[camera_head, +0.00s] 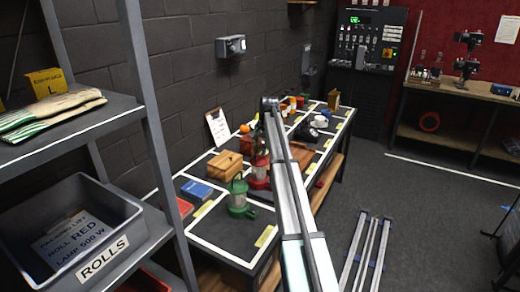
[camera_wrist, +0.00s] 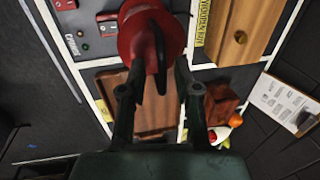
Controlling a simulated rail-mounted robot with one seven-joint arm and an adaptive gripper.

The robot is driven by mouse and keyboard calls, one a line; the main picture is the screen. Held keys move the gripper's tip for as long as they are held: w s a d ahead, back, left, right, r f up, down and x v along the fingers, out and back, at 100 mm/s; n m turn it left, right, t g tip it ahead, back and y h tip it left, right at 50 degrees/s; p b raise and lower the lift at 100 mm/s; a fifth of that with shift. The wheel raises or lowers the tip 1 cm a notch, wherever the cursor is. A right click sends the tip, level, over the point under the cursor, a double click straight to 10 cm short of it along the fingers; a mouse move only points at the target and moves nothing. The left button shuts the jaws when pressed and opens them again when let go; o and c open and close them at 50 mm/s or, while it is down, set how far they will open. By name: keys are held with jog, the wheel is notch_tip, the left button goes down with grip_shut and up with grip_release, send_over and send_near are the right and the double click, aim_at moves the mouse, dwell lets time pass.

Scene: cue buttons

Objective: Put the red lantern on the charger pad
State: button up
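The red lantern (camera_head: 259,172) stands on the dark table in the head view, behind the green lantern (camera_head: 238,196) and left of my arm. In the wrist view the red lantern (camera_wrist: 146,32) is at the top centre, just beyond my gripper (camera_wrist: 157,78). The two fingers are apart, with the lantern's dark handle parts between or just past their tips; I cannot tell if they touch. A panel labelled as the charger (camera_wrist: 78,38) shows at the upper left of the wrist view, beside the lantern. My gripper is not clear in the head view.
A wooden box (camera_wrist: 238,28) is right of the lantern in the wrist view, and a dark wooden tray (camera_wrist: 140,118) lies under the fingers. A shelf with a grey bin (camera_head: 125,212) stands at left.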

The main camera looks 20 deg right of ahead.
jog(key=shift+r, duration=0.1)
notch_tip(320, 180, up, 12)
jog(key=s+d+b, duration=0.1)
jog(key=b, duration=0.1)
jog(key=shift+s+d+b, duration=0.15)
jog(key=shift+s+b, duration=0.25)
